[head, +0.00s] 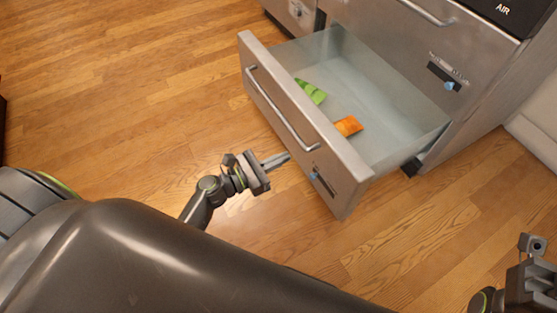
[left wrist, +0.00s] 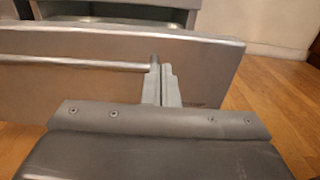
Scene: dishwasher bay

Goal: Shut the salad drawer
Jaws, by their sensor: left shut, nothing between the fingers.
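The salad drawer (head: 296,118) is a grey metal drawer, pulled well out of its cabinet. A bar handle (head: 283,108) runs along its front. Inside lie a green item (head: 311,91) and an orange item (head: 348,126). My left gripper (head: 276,160) is shut and empty, just in front of the drawer front, near the right end of the handle. In the left wrist view its fingers (left wrist: 161,86) overlap the drawer front (left wrist: 90,75) beside the handle's end; I cannot tell if they touch. Part of my right gripper (head: 535,262) shows at the lower right, far from the drawer; its fingertips are unclear.
The steel cabinet (head: 455,45) stands behind the drawer, with another handle (head: 427,12) above. A small blue-marked latch (head: 449,84) is on its face. A pale base (head: 535,128) is at the right. The wooden floor (head: 130,110) left of the drawer is clear.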

